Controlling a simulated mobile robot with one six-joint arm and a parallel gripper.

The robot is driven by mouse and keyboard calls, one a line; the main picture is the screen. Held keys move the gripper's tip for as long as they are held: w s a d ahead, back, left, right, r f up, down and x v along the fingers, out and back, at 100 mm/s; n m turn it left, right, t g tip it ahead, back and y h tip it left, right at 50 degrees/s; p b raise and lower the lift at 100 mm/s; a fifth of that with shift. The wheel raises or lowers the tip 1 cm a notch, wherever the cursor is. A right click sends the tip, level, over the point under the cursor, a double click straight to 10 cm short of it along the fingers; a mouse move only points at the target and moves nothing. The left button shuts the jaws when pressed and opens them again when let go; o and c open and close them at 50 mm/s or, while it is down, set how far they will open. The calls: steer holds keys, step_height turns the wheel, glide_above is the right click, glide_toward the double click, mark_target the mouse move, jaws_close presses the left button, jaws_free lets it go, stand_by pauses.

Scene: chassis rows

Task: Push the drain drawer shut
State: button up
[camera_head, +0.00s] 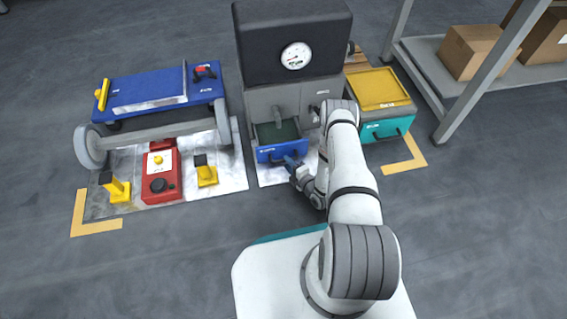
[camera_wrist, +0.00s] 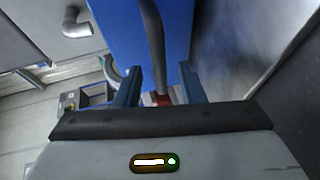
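The drain drawer (camera_head: 267,155) has a blue front and stands partly pulled out of the grey cabinet (camera_head: 262,103). Its dark green inside shows from above. My gripper (camera_head: 291,162) is low at the right part of the drawer front. In the wrist view the blue front (camera_wrist: 177,28) fills the upper middle, with a dark bar handle (camera_wrist: 152,35) running down it. My gripper (camera_wrist: 158,78) has its two blue fingers apart, with the lower part of the bar between them and gaps on both sides. Whether the fingertips touch the front I cannot tell.
A black unit with a gauge (camera_head: 296,56) tops the cabinet. A yellow-topped box with a teal drawer (camera_head: 385,128) stands to the right. A blue wheeled cart (camera_head: 160,93), a red box (camera_head: 162,177) and yellow blocks are to the left.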

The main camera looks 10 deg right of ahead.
steer(key=shift+b+x, duration=0.45)
steer(key=shift+x, duration=1.15)
steer(key=shift+c, duration=0.4)
jaws_close()
